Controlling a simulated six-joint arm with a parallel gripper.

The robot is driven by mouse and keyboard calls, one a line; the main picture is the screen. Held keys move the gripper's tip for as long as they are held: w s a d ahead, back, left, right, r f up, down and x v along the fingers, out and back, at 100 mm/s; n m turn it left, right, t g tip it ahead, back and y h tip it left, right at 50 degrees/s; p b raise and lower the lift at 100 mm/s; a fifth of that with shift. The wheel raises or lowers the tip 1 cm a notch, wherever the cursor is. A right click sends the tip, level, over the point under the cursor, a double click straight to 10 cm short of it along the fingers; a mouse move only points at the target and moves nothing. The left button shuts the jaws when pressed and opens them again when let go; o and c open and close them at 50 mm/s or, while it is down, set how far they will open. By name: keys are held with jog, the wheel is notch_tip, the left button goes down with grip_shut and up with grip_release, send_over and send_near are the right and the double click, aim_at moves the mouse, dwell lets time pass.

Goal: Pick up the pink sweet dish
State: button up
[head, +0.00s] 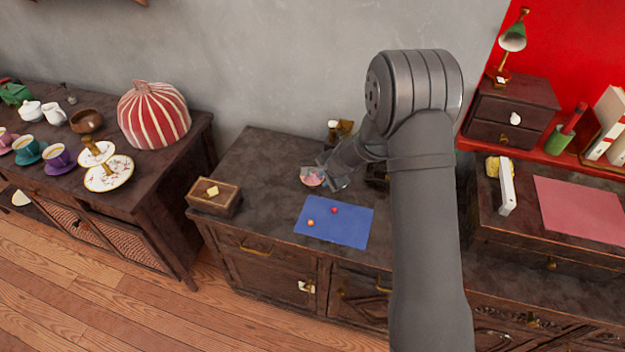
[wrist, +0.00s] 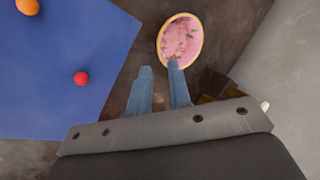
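The pink sweet dish (head: 312,176) is a small round dish with a pale rim on the dark cabinet top, just behind the blue mat. In the wrist view the dish (wrist: 181,38) lies beyond the fingertips, with its pink inside facing the camera. My gripper (wrist: 160,65) is open, with a gap between its two fingers and nothing seen in it. The right fingertip overlaps the near rim of the dish in that view; I cannot tell whether they touch. In the head view my gripper (head: 332,181) is just right of the dish.
A blue mat (head: 345,232) with an orange ball (head: 310,223) and a red ball (head: 334,210) lies in front of the dish. A wooden box (head: 214,200) stands on the cabinet's left edge. A brown and gold object (head: 341,130) stands behind, near the grey wall.

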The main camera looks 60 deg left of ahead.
aim_at(319, 183)
jog(key=shift+x, duration=2.9)
jog(key=shift+r, duration=0.1)
grip_shut()
